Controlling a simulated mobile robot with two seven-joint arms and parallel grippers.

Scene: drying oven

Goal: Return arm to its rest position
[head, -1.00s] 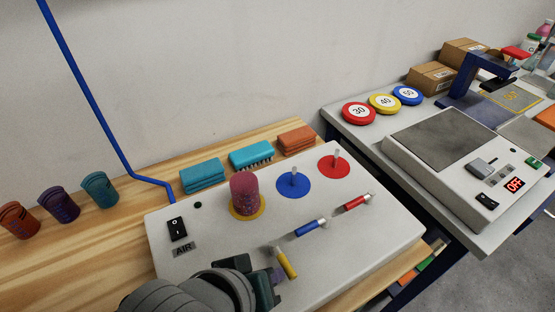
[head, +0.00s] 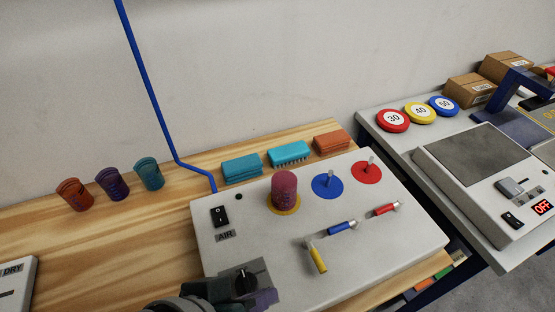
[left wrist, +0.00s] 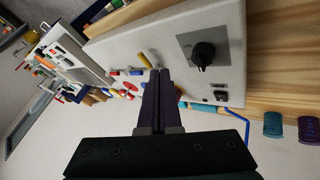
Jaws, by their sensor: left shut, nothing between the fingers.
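My left gripper (head: 264,298) is at the bottom of the head view, at the front left corner of the white air box (head: 360,262). In the left wrist view its two dark fingers (left wrist: 160,72) lie together, empty. They point toward the box, and I cannot tell the gap to it. The box's black rotary knob (head: 245,282) is just beside the fingers in the head view and stands clear of them in the left wrist view (left wrist: 203,54). A dark pink cup (head: 284,187) stands upside down on the yellow disc. My right gripper is not in view.
The box also carries a yellow lever (head: 316,256), a blue lever (head: 342,228), a red lever (head: 385,209) and a black switch (head: 220,215). Three cups (head: 112,184) stand at the left; brushes and sponges (head: 289,153) lie behind. Bare wood (head: 110,240) is free at left.

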